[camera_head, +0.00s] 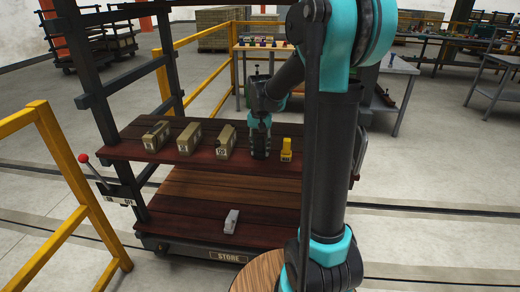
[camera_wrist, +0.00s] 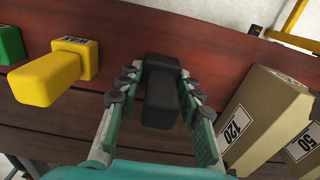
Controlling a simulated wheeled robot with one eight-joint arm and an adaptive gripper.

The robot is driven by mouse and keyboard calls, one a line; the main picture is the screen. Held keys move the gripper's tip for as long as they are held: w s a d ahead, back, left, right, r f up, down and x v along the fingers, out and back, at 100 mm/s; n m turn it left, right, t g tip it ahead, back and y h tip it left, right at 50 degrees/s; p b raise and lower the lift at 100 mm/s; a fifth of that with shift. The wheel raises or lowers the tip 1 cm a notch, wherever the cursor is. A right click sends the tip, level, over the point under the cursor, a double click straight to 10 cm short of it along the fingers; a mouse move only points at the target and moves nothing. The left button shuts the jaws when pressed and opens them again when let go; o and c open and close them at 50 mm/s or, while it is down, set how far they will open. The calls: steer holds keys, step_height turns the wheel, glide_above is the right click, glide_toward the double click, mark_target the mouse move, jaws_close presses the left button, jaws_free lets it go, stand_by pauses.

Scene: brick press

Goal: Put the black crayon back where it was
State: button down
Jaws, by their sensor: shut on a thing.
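The black crayon (camera_wrist: 160,98) is a dark block shape with a wider base, between the two fingers of my gripper (camera_wrist: 158,88) in the wrist view. The fingers are shut on it from both sides. In the head view my gripper (camera_head: 260,142) points down at the upper shelf (camera_head: 185,158), between a tan box and the yellow crayon (camera_head: 286,150). The black crayon is at or just above the shelf boards; I cannot tell whether its base touches them. The yellow crayon also shows at left in the wrist view (camera_wrist: 50,78).
A box marked 120 (camera_wrist: 258,118) stands close at right of my gripper, with one marked 50 (camera_wrist: 305,145) beyond. A green block (camera_wrist: 10,46) shows at far left. A small grey piece (camera_head: 231,221) lies on the lower deck. Yellow rails (camera_head: 70,165) stand at left.

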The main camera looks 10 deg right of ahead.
steer(key=shift+f, duration=0.1)
steer(key=c, duration=1)
jaws_free()
step_height(320, 180, up, 12)
steer(key=shift+f, duration=0.1)
steer(key=s+d+f+n+t, duration=0.1)
steer(key=s+f, duration=0.5)
steer(key=s, duration=0.1)
steer(key=s+d+f+n+t, duration=0.1)
steer(key=s+f, duration=0.6)
steer(key=s+d+f+n+t, duration=0.1)
steer(key=s+d+f+t, duration=0.1)
steer(key=s+f, duration=0.4)
steer(key=shift+s+f+n, duration=0.25)
steer(key=shift+s+n, duration=0.05)
steer(key=shift+s, duration=0.7)
